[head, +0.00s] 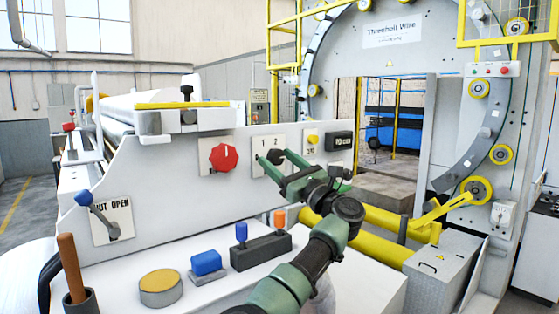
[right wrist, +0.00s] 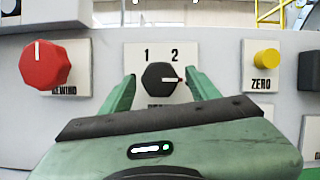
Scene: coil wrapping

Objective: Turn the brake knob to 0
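A black knob (right wrist: 161,77) sits on a white plate marked 1 and 2 in the right wrist view. My left gripper is not in view.
A red knob (right wrist: 44,65), pointer up, sits left of the plate. A yellow button (right wrist: 266,58) marked ZERO sits right, beside a dark display (head: 339,142). A blue-tipped lever (head: 97,212) is at the panel's left. Blue and orange toggles (head: 260,250) stand on the ledge below.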

